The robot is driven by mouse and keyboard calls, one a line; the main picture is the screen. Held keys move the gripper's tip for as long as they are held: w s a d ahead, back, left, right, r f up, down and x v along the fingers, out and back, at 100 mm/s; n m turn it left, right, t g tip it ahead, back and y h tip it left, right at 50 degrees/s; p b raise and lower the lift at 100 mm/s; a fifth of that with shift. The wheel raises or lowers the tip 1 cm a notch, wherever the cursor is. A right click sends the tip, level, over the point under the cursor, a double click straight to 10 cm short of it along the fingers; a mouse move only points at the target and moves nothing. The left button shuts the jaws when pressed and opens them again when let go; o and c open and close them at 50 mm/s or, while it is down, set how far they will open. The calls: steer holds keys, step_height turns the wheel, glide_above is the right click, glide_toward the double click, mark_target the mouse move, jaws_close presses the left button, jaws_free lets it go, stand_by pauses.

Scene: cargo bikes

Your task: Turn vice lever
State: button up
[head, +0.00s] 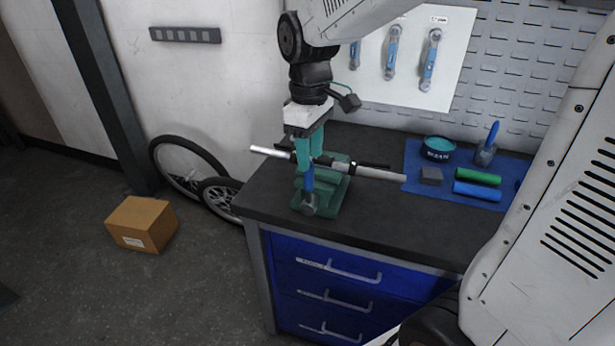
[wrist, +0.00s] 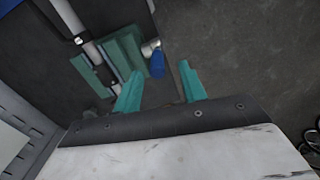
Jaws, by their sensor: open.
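The green vice (head: 335,192) sits at the left end of the dark bench top, with a grey and black tube across it. Its lever has a blue handle (head: 308,181) that stands in front of the vice, with a grey knob (head: 309,205) at its lower end. My gripper (head: 305,167) points down, its teal fingers just above or around the top of the blue handle. In the wrist view, the open fingers (wrist: 160,70) have the blue handle (wrist: 157,65) between them in the picture; I cannot tell the depth. The vice (wrist: 122,55) lies to the left there.
A blue mat (head: 412,160) to the right holds a teal tin (head: 438,149), a grey block (head: 431,176) and green (head: 478,177) and blue (head: 477,191) rolls. Tools hang on a white panel (head: 457,60) behind. A cardboard box (head: 141,223) and wheels are on the floor at left.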

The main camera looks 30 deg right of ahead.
mark_target(310, 185)
steer(key=shift+w+r+n, duration=0.3)
steer(key=shift+r+n, duration=0.15)
steer(key=shift+n, duration=0.05)
steer(key=shift+d+f, duration=0.1)
step_height(310, 185, down, 8)
steer(key=shift+r, duration=0.1)
steer(key=shift+c, duration=0.3)
